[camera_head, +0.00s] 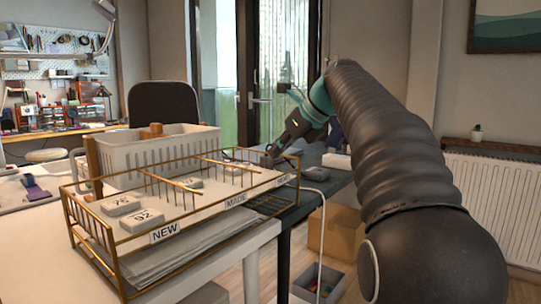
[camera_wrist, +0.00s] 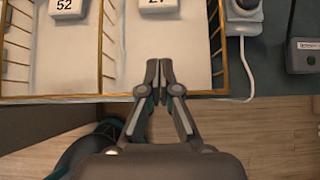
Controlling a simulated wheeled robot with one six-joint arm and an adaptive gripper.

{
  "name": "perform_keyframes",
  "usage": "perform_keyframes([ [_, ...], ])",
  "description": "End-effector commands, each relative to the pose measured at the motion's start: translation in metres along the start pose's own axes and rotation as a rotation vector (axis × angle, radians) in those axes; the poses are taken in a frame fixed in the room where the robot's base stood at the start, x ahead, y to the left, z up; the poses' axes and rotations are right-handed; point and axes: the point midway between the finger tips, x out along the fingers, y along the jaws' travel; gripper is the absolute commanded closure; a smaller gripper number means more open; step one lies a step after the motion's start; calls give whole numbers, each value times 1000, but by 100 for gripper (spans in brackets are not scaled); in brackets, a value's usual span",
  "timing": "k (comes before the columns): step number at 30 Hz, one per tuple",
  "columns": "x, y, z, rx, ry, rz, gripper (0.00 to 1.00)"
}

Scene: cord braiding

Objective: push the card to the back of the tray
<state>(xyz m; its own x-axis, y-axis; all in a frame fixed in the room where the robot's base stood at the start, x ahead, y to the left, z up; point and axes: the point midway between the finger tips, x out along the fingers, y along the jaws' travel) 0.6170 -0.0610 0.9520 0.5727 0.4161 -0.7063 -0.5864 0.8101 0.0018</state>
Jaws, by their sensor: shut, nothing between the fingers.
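The brass wire tray (camera_head: 127,243) has compartments labelled NEW and MADE, plus a third label too small to read. White cards with numbers lie in it, such as one card (camera_head: 149,217) in the NEW compartment. In the wrist view, a card whose number is cut by the top edge (camera_wrist: 158,6) lies ahead of my gripper (camera_wrist: 160,64), in the same compartment. A card marked 52 (camera_wrist: 67,8) lies in the compartment to its left. My gripper is shut and empty, its tips over the compartment's front part, apart from the card. In the head view, my gripper (camera_head: 273,151) is at the tray's right end.
A white basket (camera_head: 155,157) stands behind the tray. A wire divider (camera_wrist: 101,45) runs left of my gripper, and the tray's side rail (camera_wrist: 222,45) runs to its right. Beyond that rail lie a white cable (camera_wrist: 246,80) and a dark box (camera_wrist: 303,57).

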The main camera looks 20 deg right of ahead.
Motion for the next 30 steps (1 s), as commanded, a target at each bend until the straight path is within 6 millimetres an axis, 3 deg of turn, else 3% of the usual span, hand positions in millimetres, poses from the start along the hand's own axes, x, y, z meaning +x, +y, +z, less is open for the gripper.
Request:
perform_keyframes([
  [13, 85, 1, -2, -3, 2, 2, 100],
  [21, 105, 1, 23, -3, 1, 0, 100],
  [30, 109, 1, 28, -2, 2, -1, 100],
])
